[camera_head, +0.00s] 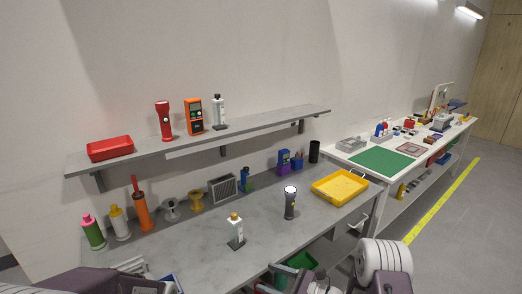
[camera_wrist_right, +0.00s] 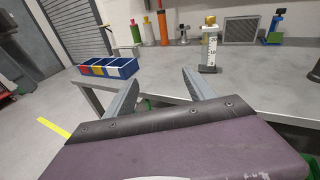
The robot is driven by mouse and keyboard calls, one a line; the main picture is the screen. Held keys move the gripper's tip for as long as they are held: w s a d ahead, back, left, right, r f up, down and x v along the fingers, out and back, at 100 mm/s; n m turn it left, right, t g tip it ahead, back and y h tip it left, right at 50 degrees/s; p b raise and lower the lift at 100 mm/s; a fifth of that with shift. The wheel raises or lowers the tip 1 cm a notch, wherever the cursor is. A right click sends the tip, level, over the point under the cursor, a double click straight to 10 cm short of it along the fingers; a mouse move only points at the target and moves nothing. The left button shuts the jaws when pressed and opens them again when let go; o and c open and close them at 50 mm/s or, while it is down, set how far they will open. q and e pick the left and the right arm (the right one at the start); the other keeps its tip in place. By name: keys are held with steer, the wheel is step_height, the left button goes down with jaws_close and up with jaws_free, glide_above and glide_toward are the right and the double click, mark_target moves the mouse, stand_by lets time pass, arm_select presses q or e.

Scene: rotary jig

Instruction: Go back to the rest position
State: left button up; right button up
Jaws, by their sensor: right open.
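My right gripper (camera_head: 297,274) is at the bottom of the head view, low by the front edge of the grey workbench (camera_head: 195,262). In the right wrist view its two fingers (camera_wrist_right: 160,84) are spread apart with nothing between them. At the bottom left of the head view, a purple part of my left arm (camera_head: 95,281) shows. Whether its jaws are open or shut is not clear there.
A blue divided bin (camera_wrist_right: 109,68) sits near the bench's left edge. A green bin (camera_head: 302,260) is below the front edge. A shelf (camera_head: 255,124) runs above.

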steer(key=s+a+r+n+g+h, duration=0.1)
steer(key=s+a+n+g, duration=0.2)
steer(key=s+n+g, duration=0.55)
steer(key=s+d+n+g+h, duration=0.2)
steer(key=s+d+n+h, duration=0.35)
steer(key=s, duration=0.65)
steer(key=d+r+n+t+h, duration=0.1)
steer(key=d+n+t+h, duration=0.3)
steer(key=d+n+h, duration=0.4)
steer(key=d, duration=0.4)
steer(key=shift+s+r+n, duration=0.15)
steer(key=shift+s+n, duration=0.05)
steer(key=shift+n, duration=0.1)
